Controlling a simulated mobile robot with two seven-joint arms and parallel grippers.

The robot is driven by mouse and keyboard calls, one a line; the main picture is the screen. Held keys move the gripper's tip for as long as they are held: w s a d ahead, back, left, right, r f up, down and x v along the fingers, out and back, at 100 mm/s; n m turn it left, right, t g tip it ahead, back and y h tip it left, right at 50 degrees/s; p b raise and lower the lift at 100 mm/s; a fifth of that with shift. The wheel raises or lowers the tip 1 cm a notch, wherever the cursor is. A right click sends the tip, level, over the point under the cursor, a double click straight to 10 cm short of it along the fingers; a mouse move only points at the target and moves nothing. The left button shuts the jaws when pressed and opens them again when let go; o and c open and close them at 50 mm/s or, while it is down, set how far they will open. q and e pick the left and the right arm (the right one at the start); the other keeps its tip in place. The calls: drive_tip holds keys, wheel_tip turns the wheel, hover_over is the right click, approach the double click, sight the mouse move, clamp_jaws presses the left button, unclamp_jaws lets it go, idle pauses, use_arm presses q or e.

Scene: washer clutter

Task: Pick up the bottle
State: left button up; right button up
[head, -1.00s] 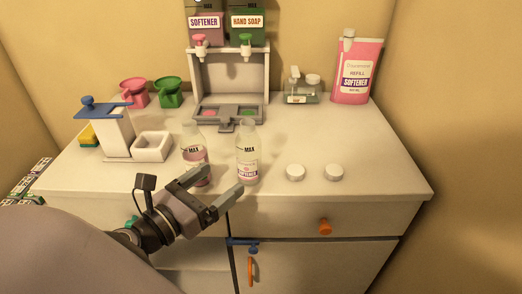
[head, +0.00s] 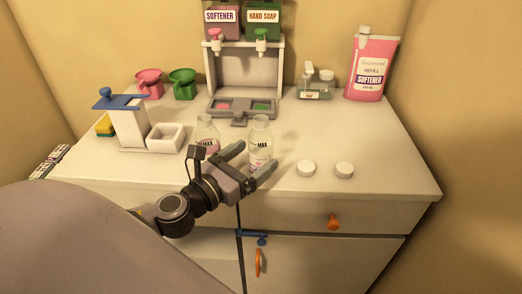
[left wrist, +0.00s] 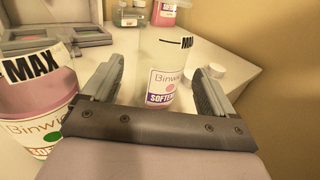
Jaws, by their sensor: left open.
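A clear bottle (head: 260,132) with a "MAX" mark and a softener label stands upright near the counter's front edge and looks empty. A second bottle (head: 206,130) holding pink liquid stands just left of it, its lower part hidden by my gripper. My left gripper (head: 256,160) is open at the clear bottle. In the left wrist view the clear bottle (left wrist: 163,65) shows between the two open fingers, and the pink-filled bottle (left wrist: 30,100) is outside the left finger. I cannot tell whether a finger touches the clear bottle. My right gripper is not in view.
Two white caps (head: 306,168) (head: 344,170) lie right of the bottles on the white counter (head: 390,175). A dispenser stand (head: 246,75) is behind. A pink refill jug (head: 371,70) stands back right. A white tray (head: 165,138) and funnels (head: 182,84) are at left.

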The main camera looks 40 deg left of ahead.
use_arm(q)
drive_tip(key=shift+w+d+f+p, duration=0.15)
drive_tip(key=shift+w+p, duration=0.1)
drive_tip(key=shift+w, duration=1.05)
drive_tip(key=shift+w+d+p, duration=0.15)
drive_tip(key=shift+w+p, duration=0.1)
drive_tip(key=shift+w, duration=1)
drive_tip(key=c, duration=1)
drive_tip(key=shift+c, duration=0.2)
wheel_tip(320, 180, up, 13)
drive_tip(key=p, duration=0.4)
wheel_tip(320, 180, up, 7)
hover_over(266, 148)
drive_tip(key=w+a, duration=0.2)
drive_tip(key=w, duration=0.1)
drive_tip(key=shift+w, duration=0.1)
